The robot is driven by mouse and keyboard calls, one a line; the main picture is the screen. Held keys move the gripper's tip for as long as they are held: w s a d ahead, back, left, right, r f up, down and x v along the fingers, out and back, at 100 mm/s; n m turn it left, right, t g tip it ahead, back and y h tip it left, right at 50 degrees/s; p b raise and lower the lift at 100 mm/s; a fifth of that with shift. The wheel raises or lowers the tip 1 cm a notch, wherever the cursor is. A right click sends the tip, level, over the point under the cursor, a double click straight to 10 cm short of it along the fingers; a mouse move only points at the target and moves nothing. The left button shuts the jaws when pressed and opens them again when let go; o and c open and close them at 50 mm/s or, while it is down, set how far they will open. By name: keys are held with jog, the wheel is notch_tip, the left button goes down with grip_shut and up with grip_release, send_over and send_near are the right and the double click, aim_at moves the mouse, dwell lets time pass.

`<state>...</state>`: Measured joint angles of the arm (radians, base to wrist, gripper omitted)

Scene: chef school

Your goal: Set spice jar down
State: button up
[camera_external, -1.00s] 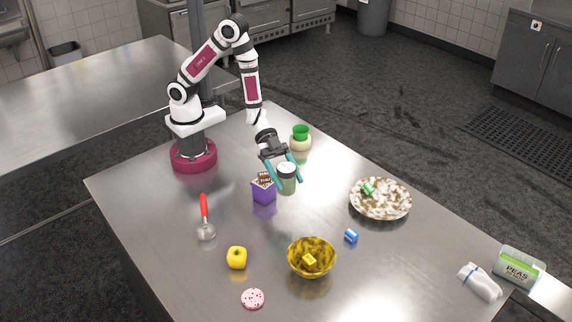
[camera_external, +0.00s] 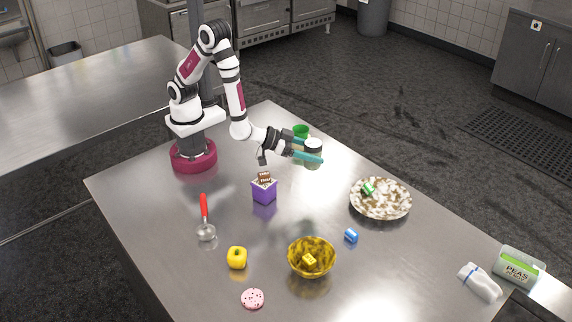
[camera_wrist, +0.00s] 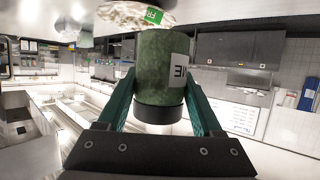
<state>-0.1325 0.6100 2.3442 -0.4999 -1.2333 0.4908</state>
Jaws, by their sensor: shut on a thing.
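My gripper (camera_external: 308,157) is shut on the spice jar (camera_external: 313,148), a small jar with a dark lid and green contents. The jar's lower part is partly hidden by a finger in the external view. I cannot tell its exact height above the table.
A purple carton (camera_external: 264,190) stands to the left front. A mottled plate (camera_external: 381,212) with a green item lies right, a yellow bowl (camera_external: 330,262) in front. Bare table (camera_external: 320,200) lies between them.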

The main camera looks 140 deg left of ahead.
jog(key=a+f, duration=0.2)
jog(key=a, duration=0.1)
jog(key=s+a+f, duration=0.1)
jog(key=a+f, duration=0.1)
jog(key=a, duration=0.2)
jog(key=a+f, duration=0.3)
jog(key=a, duration=0.1)
jog(key=shift+s, duration=0.4)
jog(key=shift+a+f, duration=0.1)
jog(key=shift+f, duration=1.75)
jog(key=o, duration=1.5)
jog(key=shift+f, duration=0.15)
jog(key=shift+c, duration=0.2)
